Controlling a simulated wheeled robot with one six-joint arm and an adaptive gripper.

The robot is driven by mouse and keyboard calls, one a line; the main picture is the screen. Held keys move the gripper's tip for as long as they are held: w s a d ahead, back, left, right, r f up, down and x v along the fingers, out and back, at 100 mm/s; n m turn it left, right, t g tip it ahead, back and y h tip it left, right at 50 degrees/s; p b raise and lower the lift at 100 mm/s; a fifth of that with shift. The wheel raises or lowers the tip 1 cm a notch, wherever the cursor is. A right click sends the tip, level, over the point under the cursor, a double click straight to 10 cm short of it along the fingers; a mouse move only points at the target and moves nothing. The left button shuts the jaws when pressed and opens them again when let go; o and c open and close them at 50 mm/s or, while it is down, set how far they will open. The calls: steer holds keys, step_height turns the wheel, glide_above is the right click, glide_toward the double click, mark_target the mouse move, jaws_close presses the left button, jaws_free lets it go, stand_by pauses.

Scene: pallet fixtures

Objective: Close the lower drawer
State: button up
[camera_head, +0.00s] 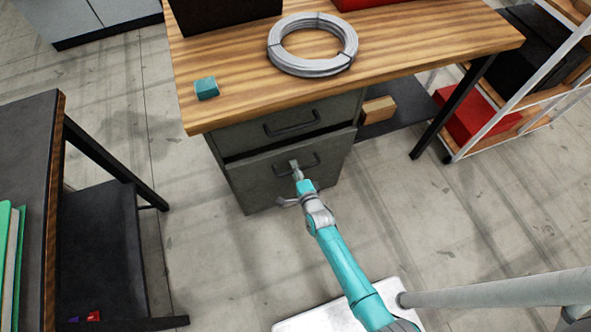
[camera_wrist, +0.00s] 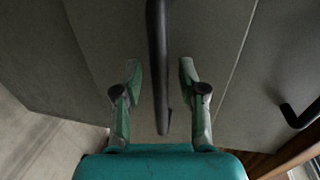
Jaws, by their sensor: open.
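The lower drawer (camera_head: 258,184) is the dark grey front below the upper drawer (camera_head: 245,136) in a wooden-topped desk. A dark gap shows above its front, which seems to stand slightly out. Its black bar handle (camera_head: 312,165) is partly hidden by my gripper (camera_head: 295,170) in the head view. In the wrist view, my gripper (camera_wrist: 160,76) is open, with one finger on each side of the lower handle (camera_wrist: 157,45). Gaps show between the bar and both fingers, so it is not clamped. The upper handle (camera_wrist: 297,115) shows at the right.
The desktop (camera_head: 400,65) carries a grey cable coil (camera_head: 312,69) and a teal block (camera_head: 206,88). A dark table (camera_head: 35,130) stands at left, and a shelf rack (camera_head: 500,115) at right. Open floor lies around the desk front.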

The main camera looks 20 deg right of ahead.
steer(key=shift+c, duration=0.2)
jaws_close()
steer(key=shift+r+x, duration=0.2)
steer(key=shift+x, duration=0.9)
steer(key=shift+r+x, duration=0.25)
steer(key=shift+x, duration=0.8)
steer(key=shift+w, duration=0.1)
steer(key=shift+o, duration=0.2)
jaws_free()
